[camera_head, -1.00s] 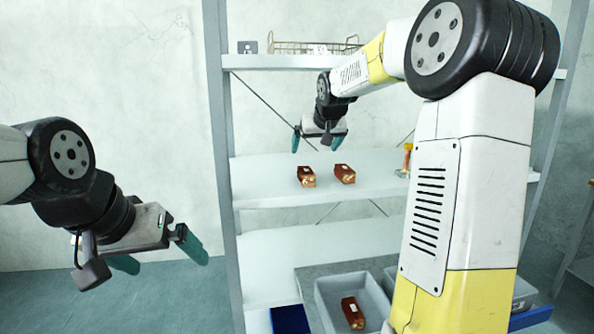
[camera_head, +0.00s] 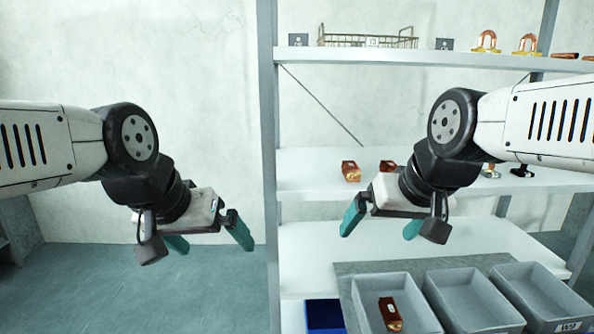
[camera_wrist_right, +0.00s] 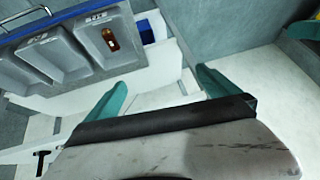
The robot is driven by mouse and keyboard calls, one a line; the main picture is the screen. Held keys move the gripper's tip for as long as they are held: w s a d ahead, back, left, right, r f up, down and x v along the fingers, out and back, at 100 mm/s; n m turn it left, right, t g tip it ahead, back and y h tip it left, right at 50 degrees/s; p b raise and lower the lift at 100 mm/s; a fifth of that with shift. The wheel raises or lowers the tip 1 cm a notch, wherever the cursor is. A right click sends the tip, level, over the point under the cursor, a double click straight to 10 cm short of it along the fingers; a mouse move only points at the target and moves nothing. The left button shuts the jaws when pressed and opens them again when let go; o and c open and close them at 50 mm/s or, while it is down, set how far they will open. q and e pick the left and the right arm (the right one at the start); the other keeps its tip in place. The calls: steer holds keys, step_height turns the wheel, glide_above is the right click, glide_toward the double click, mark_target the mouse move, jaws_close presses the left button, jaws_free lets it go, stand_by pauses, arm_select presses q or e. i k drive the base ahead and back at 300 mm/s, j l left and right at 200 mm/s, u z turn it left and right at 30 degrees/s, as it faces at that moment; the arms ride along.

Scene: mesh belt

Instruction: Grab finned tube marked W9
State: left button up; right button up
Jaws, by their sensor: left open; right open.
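No part with a readable W9 mark shows. Two red-brown blocks with copper-coloured ends, one at the left (camera_head: 351,171) and one partly behind my right gripper (camera_head: 388,166), lie on the middle shelf. A similar red-brown piece (camera_head: 390,314) lies in the left grey bin (camera_head: 364,297), and it also shows in the right wrist view (camera_wrist_right: 110,40). The right grey bin (camera_head: 543,300) bears a label that looks like W9 and appears empty. My right gripper (camera_head: 382,223) is open and empty in front of the shelves. My left gripper (camera_head: 210,240) is open and empty, left of the rack.
A middle grey bin (camera_head: 473,302) looks empty. A blue bin (camera_head: 325,315) stands left of the grey bins. The top shelf (camera_head: 370,56) holds a wire basket (camera_head: 366,37) and orange U-shaped parts (camera_head: 486,41). A grey rack post (camera_head: 267,180) stands between my grippers.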

mark_target(351, 171)
steer(key=l+z, duration=0.15)
steer(key=l, duration=0.6)
steer(key=l+z, duration=0.15)
steer(key=l, duration=0.6)
steer(key=i+l+z, duration=0.15)
steer(key=l, duration=0.55)
